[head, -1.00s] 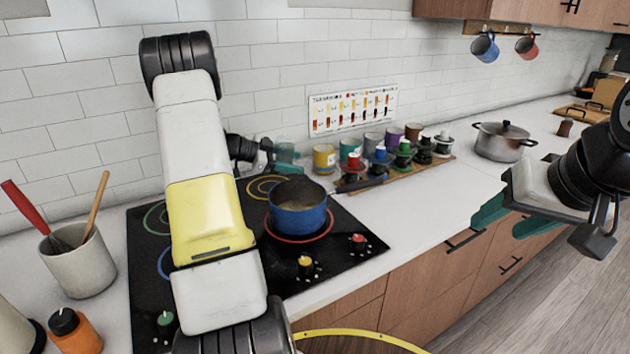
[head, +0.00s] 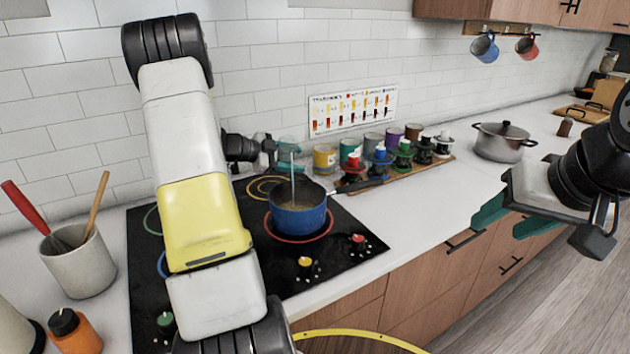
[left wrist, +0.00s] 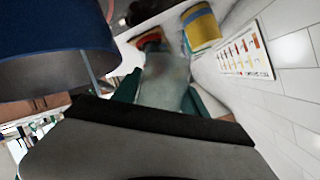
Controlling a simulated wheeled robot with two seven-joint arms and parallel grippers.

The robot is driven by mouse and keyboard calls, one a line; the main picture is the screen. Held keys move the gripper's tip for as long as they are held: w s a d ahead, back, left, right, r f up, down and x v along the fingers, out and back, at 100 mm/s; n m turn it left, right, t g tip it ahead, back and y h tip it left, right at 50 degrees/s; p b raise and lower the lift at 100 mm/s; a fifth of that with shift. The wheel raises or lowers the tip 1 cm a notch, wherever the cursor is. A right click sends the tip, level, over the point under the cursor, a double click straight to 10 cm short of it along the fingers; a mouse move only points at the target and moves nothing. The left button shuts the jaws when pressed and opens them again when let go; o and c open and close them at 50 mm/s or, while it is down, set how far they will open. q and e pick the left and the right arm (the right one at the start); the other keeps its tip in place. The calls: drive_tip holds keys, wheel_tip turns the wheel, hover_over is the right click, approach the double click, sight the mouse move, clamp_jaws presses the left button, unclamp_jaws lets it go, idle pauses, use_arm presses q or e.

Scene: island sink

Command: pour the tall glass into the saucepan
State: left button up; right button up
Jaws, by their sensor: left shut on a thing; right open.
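The blue saucepan (head: 298,217) stands on a hob ring, its handle pointing right. In the left wrist view the saucepan (left wrist: 55,60) fills the upper left. My left gripper (head: 284,153) is above and behind it, partly hidden by my arm. It is shut on the clear tall glass, seen between the teal fingers in the left wrist view (left wrist: 165,82). The glass is tipped and hard to make out in the head view. A thin pale stream (head: 293,178) falls into the saucepan, which holds brownish liquid. My right gripper (head: 511,217) is open and empty, beyond the counter's front edge.
Several colored cans and jars (head: 381,158) stand on a wooden board behind and right of the saucepan. A lidded steel pot (head: 499,148) stands farther right. A utensil crock (head: 78,262) and an orange bottle (head: 75,333) are at left.

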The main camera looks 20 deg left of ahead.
use_arm(q)
drive_tip(key=shift+s+r, duration=0.1)
drive_tip(key=shift+r, duration=0.1)
drive_tip(key=shift+d+m+t, duration=0.1)
drive_tip(key=shift+m+t, duration=0.2)
drive_tip(key=shift+f+m+t+y, duration=0.25)
drive_tip(key=shift+m+t+y, duration=0.15)
drive_tip(key=shift+m, duration=0.4)
idle(0.7)
drive_tip(key=shift+w+a+f+m+t+y, duration=0.1)
drive_tip(key=shift+w+a+m+t+y, duration=0.1)
drive_tip(key=shift+m+t, duration=0.25)
drive_tip(key=shift+w+a+f+m+t+y, duration=0.15)
drive_tip(key=shift+m+t, duration=0.1)
drive_tip(key=shift+m, duration=0.3)
idle(1.1)
drive_tip(key=shift+r+m+t, duration=0.3)
drive_tip(key=shift+r+m, duration=0.3)
drive_tip(key=shift+r, duration=0.05)
idle(0.5)
drive_tip(key=shift+s+d+f+m+t, duration=0.1)
drive_tip(key=shift+s+d+m+t, duration=0.2)
drive_tip(key=shift+s+d+m, duration=0.25)
idle(0.7)
drive_tip(key=shift+s+r+m+t+p, duration=0.15)
drive_tip(key=shift+r+m+t+p, duration=0.15)
drive_tip(key=shift+r+m+t, duration=0.35)
idle(0.5)
drive_tip(key=shift+d+r+m, duration=0.1)
drive_tip(key=shift+m, duration=0.2)
